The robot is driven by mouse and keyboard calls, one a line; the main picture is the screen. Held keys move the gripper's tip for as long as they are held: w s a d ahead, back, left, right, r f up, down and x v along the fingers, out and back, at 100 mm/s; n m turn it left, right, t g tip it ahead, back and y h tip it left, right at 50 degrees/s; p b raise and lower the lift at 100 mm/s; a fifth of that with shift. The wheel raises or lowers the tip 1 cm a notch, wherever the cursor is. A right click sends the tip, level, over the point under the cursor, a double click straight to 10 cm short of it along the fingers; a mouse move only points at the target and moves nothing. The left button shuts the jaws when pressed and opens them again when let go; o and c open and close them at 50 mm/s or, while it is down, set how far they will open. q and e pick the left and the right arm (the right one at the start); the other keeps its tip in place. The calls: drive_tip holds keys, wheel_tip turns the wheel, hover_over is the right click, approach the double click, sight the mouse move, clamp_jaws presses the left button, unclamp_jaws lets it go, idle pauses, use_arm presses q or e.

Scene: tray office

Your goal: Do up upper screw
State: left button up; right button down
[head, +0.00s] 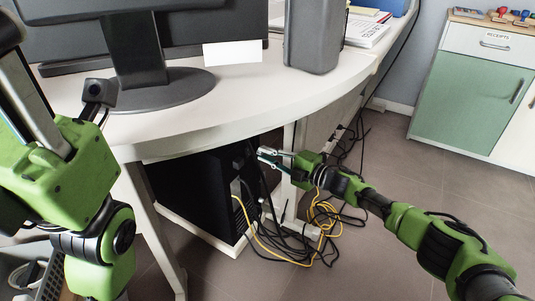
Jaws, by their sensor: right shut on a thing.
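The black computer tower (192,193) stands under the desk, with cables at its back edge. My right gripper (266,156) reaches in from the right to the tower's back, just below the desk edge. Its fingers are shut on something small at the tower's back. I cannot make out the upper screw or its connector; they are too small or hidden by the fingers.
Black and yellow cables (322,215) lie tangled below my right gripper. A green cabinet (470,100) stands at right; the floor before it is clear.

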drive_tip(key=c, duration=2)
unclamp_jaws()
drive_tip(key=shift+c, duration=0.2)
drive_tip(key=v, duration=1.2)
drive_tip(key=shift+c, duration=0.3)
